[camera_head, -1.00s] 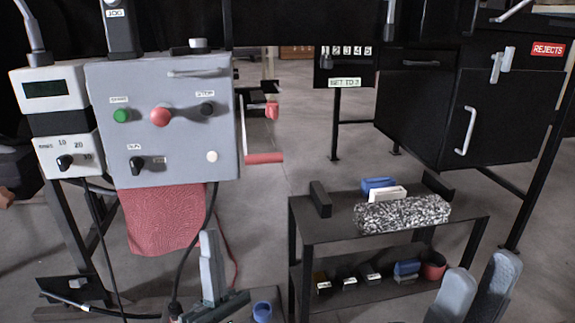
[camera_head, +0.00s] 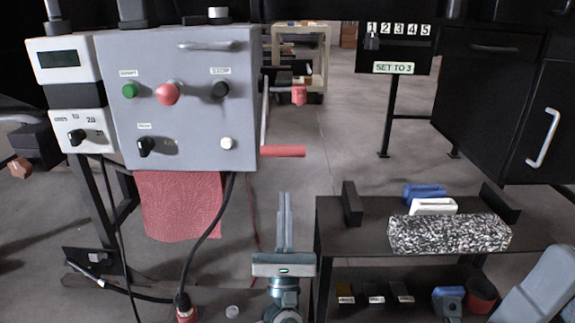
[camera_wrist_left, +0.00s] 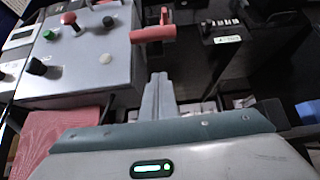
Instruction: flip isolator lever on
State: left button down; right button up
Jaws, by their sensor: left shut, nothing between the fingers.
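The grey control box (camera_head: 190,110) stands at the left. At its right side a thin arm carries a red bar handle (camera_head: 283,151), which sticks out sideways; a smaller red piece (camera_head: 298,95) shows above it. I take this for the isolator lever, though no label on it can be read. My left gripper (camera_head: 284,197) is shut and empty, pointing up below the red handle and apart from it in the picture. In the left wrist view the shut fingers (camera_wrist_left: 158,82) point toward the red handle (camera_wrist_left: 152,34), with a gap between.
A dark shelf table (camera_head: 350,232) at the right holds a speckled block (camera_head: 450,234), a white piece and a blue piece. A red cloth (camera_head: 180,205) hangs under the box. A cable (camera_head: 205,235) runs down beside it. Open floor lies behind the red handle.

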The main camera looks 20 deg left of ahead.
pick_arm(q)
notch_tip(320, 180, up, 9)
jog(key=w+b, duration=0.1)
jog(key=w, duration=0.1)
jog(key=shift+w+a, duration=0.3)
jog(key=shift+a, duration=0.1)
dwell(0.4)
jog(key=shift+r, duration=0.1)
dwell(0.3)
